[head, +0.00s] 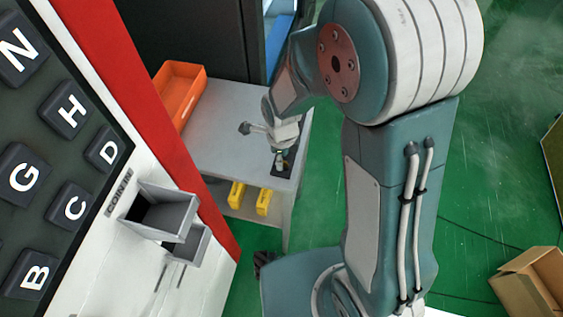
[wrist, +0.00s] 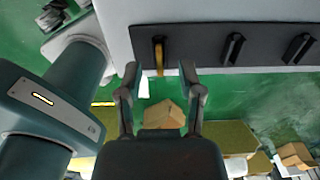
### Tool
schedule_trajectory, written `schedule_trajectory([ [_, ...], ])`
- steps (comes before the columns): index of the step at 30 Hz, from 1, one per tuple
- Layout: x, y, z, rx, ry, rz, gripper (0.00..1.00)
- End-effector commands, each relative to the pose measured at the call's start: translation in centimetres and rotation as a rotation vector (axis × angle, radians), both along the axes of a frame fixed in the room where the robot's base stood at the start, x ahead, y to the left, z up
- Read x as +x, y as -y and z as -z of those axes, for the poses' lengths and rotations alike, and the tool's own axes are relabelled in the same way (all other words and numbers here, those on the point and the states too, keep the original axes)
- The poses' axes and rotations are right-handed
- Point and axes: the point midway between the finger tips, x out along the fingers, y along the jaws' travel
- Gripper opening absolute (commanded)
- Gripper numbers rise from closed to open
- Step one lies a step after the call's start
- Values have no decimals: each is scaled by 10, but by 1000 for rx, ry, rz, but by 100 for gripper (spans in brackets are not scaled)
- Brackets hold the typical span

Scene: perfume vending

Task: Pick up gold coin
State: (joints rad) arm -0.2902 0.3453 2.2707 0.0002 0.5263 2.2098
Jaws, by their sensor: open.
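The gold coin (wrist: 159,57) stands on edge in the leftmost visible slot of a black holder (wrist: 196,45) in the wrist view. My gripper (wrist: 159,70) is open, with one finger on each side of the coin's line. The coin lies centred between the fingertips, and a gap shows on both sides. I cannot tell how far the fingers are from it in depth. In the head view my gripper (head: 281,152) is over the front right end of the grey table (head: 228,128), and the coin cannot be made out there.
Two other slots of the holder, to the right, hold dark pieces. An orange bin (head: 178,95) stands at the table's left. Yellow bins (head: 263,201) sit on the lower shelf. The vending machine's coin inlet (head: 160,212) and lettered keys are at left. A cardboard box (head: 530,284) lies on the green floor.

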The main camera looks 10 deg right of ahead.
Motion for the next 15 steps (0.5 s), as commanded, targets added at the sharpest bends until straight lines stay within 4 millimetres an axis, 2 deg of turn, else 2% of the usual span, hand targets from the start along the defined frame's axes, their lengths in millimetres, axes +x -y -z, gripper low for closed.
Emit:
schedule_trajectory([
  [4,0,0,13,0,-1,0,49],
  [11,0,0,14,1,0,-1,49],
  [12,0,0,14,1,1,-1,31],
  [14,0,0,14,0,1,-1,4],
  [15,0,0,14,0,1,-1,0],
])
